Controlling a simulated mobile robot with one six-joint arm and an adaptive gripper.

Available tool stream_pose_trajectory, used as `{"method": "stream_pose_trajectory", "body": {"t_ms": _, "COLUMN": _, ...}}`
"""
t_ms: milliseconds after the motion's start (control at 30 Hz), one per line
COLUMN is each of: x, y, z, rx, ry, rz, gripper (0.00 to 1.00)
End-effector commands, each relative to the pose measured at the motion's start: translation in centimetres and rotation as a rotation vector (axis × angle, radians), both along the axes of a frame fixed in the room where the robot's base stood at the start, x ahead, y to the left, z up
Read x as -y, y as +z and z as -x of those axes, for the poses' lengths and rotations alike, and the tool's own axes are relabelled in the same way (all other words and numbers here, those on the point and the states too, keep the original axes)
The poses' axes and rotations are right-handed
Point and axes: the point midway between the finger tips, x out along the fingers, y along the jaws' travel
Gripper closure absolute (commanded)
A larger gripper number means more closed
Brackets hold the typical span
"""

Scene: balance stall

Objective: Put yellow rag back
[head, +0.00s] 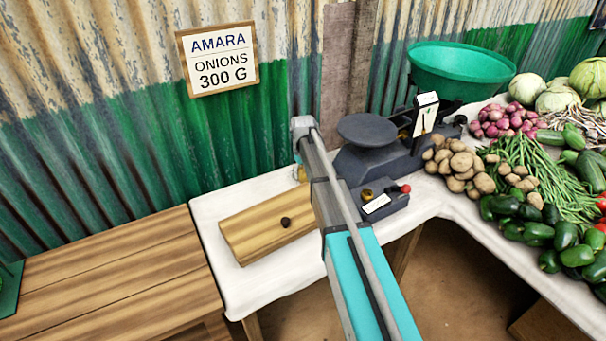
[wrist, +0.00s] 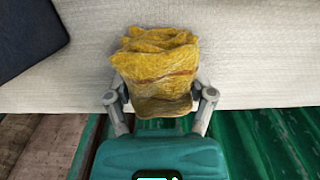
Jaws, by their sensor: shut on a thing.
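The crumpled yellow rag (wrist: 155,62) is between the two fingers of my gripper (wrist: 161,100) in the wrist view. My gripper is shut on it, with one finger at each side of the rag's lower part. White cloth shows behind the rag; I cannot tell whether the rag touches it. In the head view only a small yellow bit of the rag (head: 300,174) shows beside my arm, near the back of the white-covered table (head: 215,216). My arm hides the rest of the rag and the fingers.
A wooden box (head: 250,243) with a dark knob lies left of my arm. A dark weighing scale (head: 366,160) stands close on the right. Potatoes (head: 460,165) and other vegetables fill the right side. A bare wooden bench (head: 110,285) is at left; the corrugated wall (head: 160,140) stands behind.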

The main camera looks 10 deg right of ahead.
Motion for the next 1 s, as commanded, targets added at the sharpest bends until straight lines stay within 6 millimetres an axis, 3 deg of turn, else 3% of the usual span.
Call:
{"method": "stream_pose_trajectory", "body": {"t_ms": 167, "x": 0.01, "y": -0.4, "z": 0.0, "rx": 0.0, "ry": 0.0, "rz": 0.0, "gripper": 0.68}}
{"method": "stream_pose_trajectory", "body": {"t_ms": 200, "x": 0.02, "y": -0.34, "z": -0.01, "rx": 0.0, "ry": 0.0, "rz": 0.0, "gripper": 0.26}}
{"method": "stream_pose_trajectory", "body": {"t_ms": 333, "x": 0.02, "y": -0.28, "z": 0.0, "rx": 0.0, "ry": 0.0, "rz": 0.0, "gripper": 0.02}}
{"method": "stream_pose_trajectory", "body": {"t_ms": 1000, "x": 0.06, "y": 0.28, "z": 0.0, "rx": 0.0, "ry": -0.001, "rz": 0.0, "gripper": 0.0}}
